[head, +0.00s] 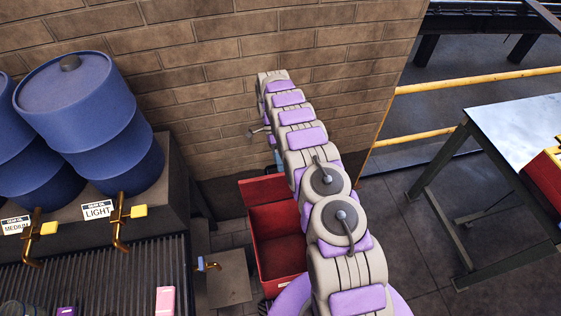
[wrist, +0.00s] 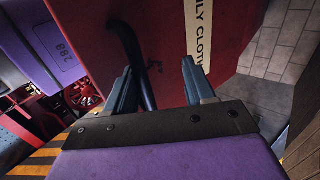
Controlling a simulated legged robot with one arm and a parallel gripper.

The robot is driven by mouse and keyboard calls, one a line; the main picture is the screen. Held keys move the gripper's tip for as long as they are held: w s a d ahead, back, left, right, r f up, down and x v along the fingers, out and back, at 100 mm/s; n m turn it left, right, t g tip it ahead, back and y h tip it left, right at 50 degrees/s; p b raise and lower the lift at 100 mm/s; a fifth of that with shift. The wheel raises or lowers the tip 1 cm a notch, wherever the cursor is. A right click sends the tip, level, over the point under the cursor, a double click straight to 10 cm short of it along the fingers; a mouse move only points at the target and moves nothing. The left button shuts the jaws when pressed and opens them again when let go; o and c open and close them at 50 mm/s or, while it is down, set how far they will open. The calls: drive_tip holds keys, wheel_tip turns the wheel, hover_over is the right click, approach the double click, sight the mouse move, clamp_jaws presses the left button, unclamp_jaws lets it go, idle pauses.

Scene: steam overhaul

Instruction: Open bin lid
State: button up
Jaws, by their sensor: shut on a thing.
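The red bin (head: 279,242) stands on the floor by the brick wall, left of my arm. Its inside is visible from above, and its red lid (head: 262,190) is raised at the back. In the wrist view a red face (wrist: 165,45) fills the upper middle, with a cream label (wrist: 197,35) reading in part "ILY CLOTH". A dark curved handle (wrist: 132,50) stands out from it. My gripper (wrist: 160,88) has this handle between its fingers and is shut on it. In the head view my arm hides most of the gripper and the bin's right side.
Blue oil drums (head: 85,110) with yellow-handled taps stand on a rack at left. A small box-like stand (head: 229,278) is close left of the bin. A metal-topped table (head: 515,125) is at right. Open floor (head: 405,215) lies between my arm and the table.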

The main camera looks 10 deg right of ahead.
drive_tip(key=shift+o, duration=0.7)
drive_tip(key=shift+w+a+f, duration=0.1)
drive_tip(key=shift+f, duration=0.05)
drive_tip(key=shift+o, duration=0.3)
drive_tip(key=shift+r, duration=0.2)
drive_tip(key=shift+r, duration=0.3)
drive_tip(key=r+p, duration=0.1)
drive_tip(key=p, duration=0.1)
drive_tip(key=s+r+p, duration=0.1)
drive_tip(key=r+p, duration=0.1)
drive_tip(key=shift+s+r, duration=0.2)
drive_tip(key=s+r, duration=0.1)
drive_tip(key=s, duration=1.3)
drive_tip(key=shift+s+r+b, duration=0.15)
drive_tip(key=shift+s+b, duration=0.1)
drive_tip(key=shift+b, duration=0.05)
